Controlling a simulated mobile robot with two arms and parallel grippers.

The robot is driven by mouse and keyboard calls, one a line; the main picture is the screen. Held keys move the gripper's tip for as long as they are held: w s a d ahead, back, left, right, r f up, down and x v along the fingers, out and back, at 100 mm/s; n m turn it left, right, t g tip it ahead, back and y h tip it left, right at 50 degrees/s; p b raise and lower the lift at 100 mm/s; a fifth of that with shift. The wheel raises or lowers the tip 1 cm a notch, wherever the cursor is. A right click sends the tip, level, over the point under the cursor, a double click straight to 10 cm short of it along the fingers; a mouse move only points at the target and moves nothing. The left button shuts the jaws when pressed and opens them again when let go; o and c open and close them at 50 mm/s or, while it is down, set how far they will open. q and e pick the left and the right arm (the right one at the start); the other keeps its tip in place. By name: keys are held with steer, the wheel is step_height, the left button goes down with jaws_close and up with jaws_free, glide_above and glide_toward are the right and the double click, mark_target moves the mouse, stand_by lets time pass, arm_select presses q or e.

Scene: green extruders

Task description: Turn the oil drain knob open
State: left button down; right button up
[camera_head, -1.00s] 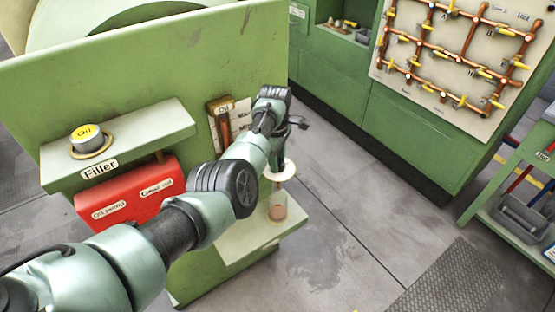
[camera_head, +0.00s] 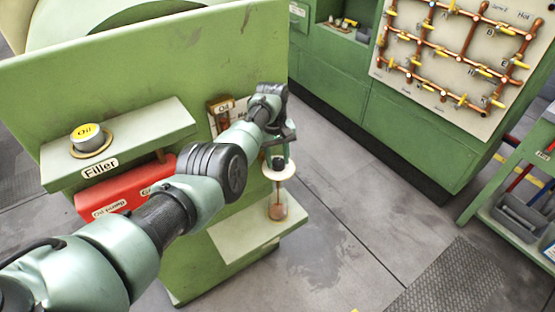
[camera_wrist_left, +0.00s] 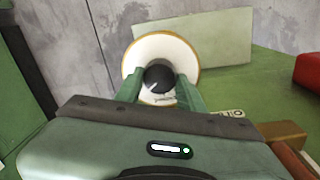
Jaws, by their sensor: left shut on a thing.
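The oil drain knob is a dark round knob (camera_wrist_left: 158,79) with a white pointer mark, in front of a white disc (camera_wrist_left: 180,50) with a tan rim. My left gripper (camera_wrist_left: 160,88) is shut on the knob, with one green finger on each side of it. In the head view the left gripper (camera_head: 278,160) is at the disc (camera_head: 284,172), at the right edge of the green machine. A glass vessel (camera_head: 278,205) with brownish liquid is below the disc, above a pale green shelf (camera_head: 235,235). Print on the disc is partly hidden. My right gripper is out of view.
A Filler shelf with a yellow-topped Oil cap (camera_head: 86,135) and a red pump box (camera_head: 120,195) are on the machine's left, partly behind my arm. A green cabinet with a copper pipe panel (camera_head: 450,60) stands at the back right. Grey floor between is clear.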

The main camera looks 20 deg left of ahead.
mark_target(277, 161)
arm_select(q)
steer(key=m+b, duration=0.1)
steer(key=m, duration=0.2)
steer(key=shift+f+m, duration=0.15)
steer(key=shift+m, duration=0.25)
steer(key=shift+m+b, duration=0.95)
steer(key=shift+m, duration=0.85)
steer(key=shift+g, duration=0.3)
steer(key=c, duration=0.9)
jaws_free()
step_height(277, 161, up, 7)
steer(key=shift+a+f+p, duration=0.1)
steer(key=shift+a+p, duration=0.05)
steer(key=shift+p, duration=0.35)
steer(key=shift+r, duration=0.6)
